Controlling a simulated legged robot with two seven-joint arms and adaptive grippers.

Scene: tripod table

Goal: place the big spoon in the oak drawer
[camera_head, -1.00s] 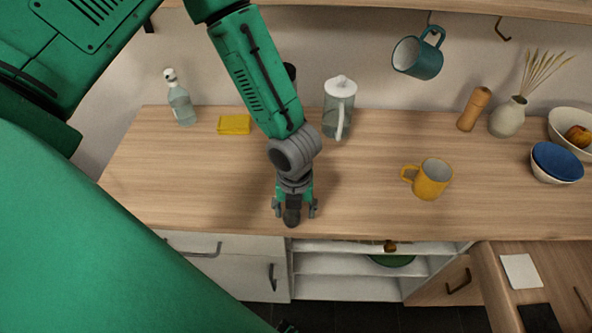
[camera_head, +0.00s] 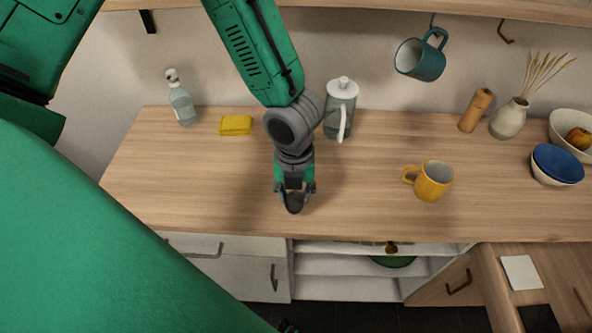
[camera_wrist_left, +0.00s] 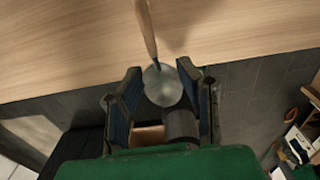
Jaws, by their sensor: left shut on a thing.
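My left gripper (camera_head: 295,203) is over the front part of the counter, pointing down. In the left wrist view it (camera_wrist_left: 160,72) is shut on the big spoon (camera_wrist_left: 162,85), which has a round grey bowl and a brown handle (camera_wrist_left: 147,28). The bowl lies between the fingers and the handle extends away over the wood. In the head view the spoon is mostly hidden by the gripper. A wood-coloured front with a dark handle, apparently the oak drawer (camera_head: 440,287), is below the counter at right and looks shut. My right gripper is not in view.
On the counter (camera_head: 180,190) stand a yellow mug (camera_head: 433,181), a glass pitcher (camera_head: 340,105), a bottle (camera_head: 181,100) and a yellow sponge (camera_head: 235,125). A teal mug (camera_head: 421,58) hangs above. Open white shelves (camera_head: 340,288) are below. The counter's left part is clear.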

